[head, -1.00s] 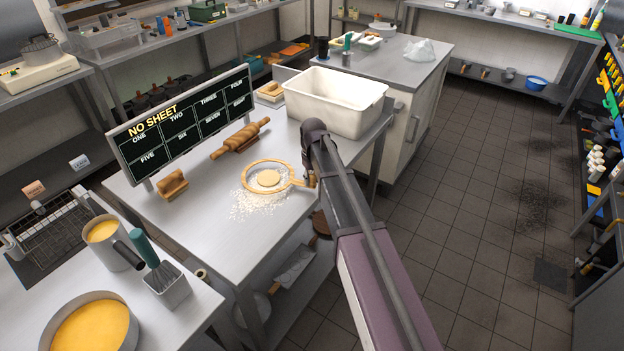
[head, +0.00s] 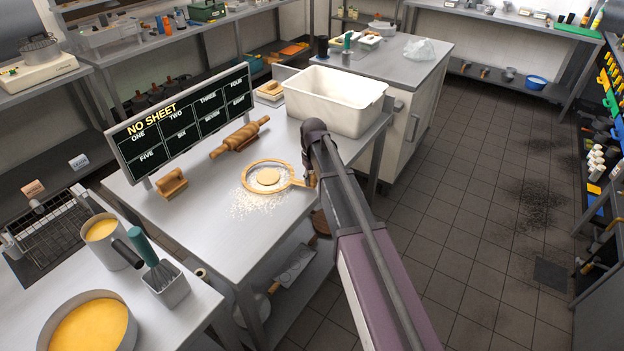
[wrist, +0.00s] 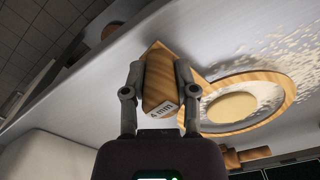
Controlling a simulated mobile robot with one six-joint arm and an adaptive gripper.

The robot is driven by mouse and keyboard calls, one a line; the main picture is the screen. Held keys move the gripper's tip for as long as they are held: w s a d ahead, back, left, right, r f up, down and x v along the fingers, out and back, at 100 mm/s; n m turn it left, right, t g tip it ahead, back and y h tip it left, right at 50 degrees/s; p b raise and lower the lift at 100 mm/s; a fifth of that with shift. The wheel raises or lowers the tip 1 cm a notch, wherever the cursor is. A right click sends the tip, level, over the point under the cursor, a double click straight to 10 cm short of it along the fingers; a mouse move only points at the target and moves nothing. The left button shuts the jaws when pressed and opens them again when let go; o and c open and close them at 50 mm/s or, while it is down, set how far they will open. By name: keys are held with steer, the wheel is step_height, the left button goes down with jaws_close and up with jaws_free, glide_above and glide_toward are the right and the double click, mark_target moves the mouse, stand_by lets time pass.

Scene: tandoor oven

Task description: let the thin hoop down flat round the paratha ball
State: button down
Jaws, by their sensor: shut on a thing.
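The thin wooden hoop (head: 246,178) surrounds the pale, flattish paratha ball (head: 268,176) on the steel table. In the wrist view the hoop (wrist: 240,77) circles the ball (wrist: 232,107), with a gap all round. The hoop looks level and at or very near the tabletop; I cannot tell whether it touches. My gripper (wrist: 159,67) is shut on the hoop's wooden handle, whose end is marked 4 mm. In the head view my gripper (head: 312,180) is at the table's right edge, partly hidden by my arm.
White flour (head: 255,204) lies around the hoop. A rolling pin (head: 240,138), a wooden block (head: 172,184) and a menu board (head: 180,125) reading NO SHEET stand behind. A white tub (head: 335,100) is at the table's far end.

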steer(key=shift+f+b, duration=0.6)
steer(key=shift+c, duration=1.5)
jaws_free()
steer(key=shift+r, duration=0.1)
steer(key=shift+d+r+p, duration=0.1)
steer(key=shift+r+p, duration=3.85)
steer(key=shift+p, duration=0.15)
steer(key=s+d+m, duration=0.2)
steer(key=s+d, duration=0.3)
steer(key=s, duration=0.7)
steer(key=s+d+m, duration=0.2)
steer(key=s+d, duration=0.3)
steer(key=s, duration=0.6)
steer(key=shift+s, duration=0.4)
